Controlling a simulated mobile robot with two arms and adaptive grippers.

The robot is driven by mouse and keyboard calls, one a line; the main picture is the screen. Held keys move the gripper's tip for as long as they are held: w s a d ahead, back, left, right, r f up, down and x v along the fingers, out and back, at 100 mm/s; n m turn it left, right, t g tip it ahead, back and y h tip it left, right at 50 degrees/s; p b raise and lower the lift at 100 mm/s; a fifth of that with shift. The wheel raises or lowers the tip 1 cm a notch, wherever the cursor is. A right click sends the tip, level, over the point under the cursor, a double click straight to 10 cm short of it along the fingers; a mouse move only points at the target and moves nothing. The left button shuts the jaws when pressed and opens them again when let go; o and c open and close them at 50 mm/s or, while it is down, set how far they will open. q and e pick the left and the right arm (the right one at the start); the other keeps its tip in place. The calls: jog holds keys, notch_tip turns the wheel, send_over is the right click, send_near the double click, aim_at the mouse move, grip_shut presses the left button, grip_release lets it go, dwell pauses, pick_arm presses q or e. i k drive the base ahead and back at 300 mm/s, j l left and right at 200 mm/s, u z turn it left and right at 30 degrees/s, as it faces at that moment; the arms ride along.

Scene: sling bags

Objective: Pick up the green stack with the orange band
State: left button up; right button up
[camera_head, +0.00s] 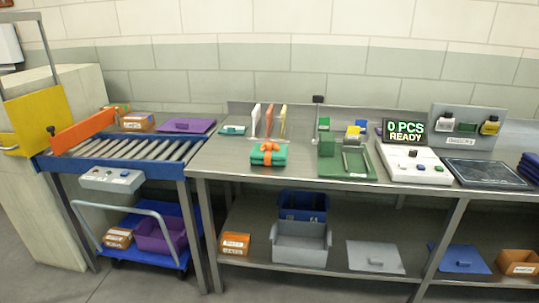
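The green stack with the orange band (277,159) sits on the metal workbench near its front edge, left of the middle. It looks like folded green cloth, with the orange band crossing its top and front. Neither of my grippers shows in the head view. Nothing is touching the stack.
A green fixture (345,162) stands right of the stack, then a white counter box (412,165) under a sign reading "0 PCS READY". Upright dividers (255,121) stand behind the stack. A roller conveyor (125,148) adjoins at left. Bench left of the stack is clear.

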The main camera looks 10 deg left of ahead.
aim_at(266, 153)
jog(key=i+j+z, duration=0.15)
jog(key=z, duration=0.25)
jog(key=j+z, duration=0.4)
jog(key=i+j+z, duration=0.15)
jog(key=z, duration=0.25)
